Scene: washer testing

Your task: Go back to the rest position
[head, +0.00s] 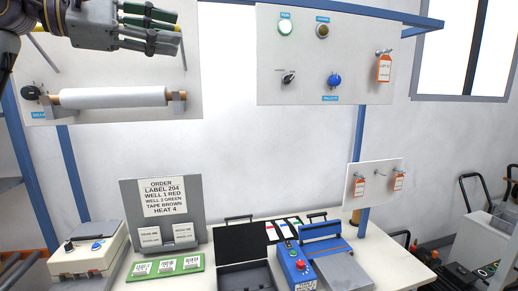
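My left gripper (165,30) is at the top left, its arm coming in from the left edge. Its dark fingers with green lines point right, stretched out and apart, with nothing seen between them. It is in front of the wall panel with the white roll (112,97), above the roll in the picture. My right gripper is not in view.
A bench (195,283) below holds an order board (163,212), a green card strip (166,267), a dark open case (245,275), a blue box with a red button (294,268) and a scale-like device (88,256). A control panel (300,65) hangs on blue framing. Carts stand right.

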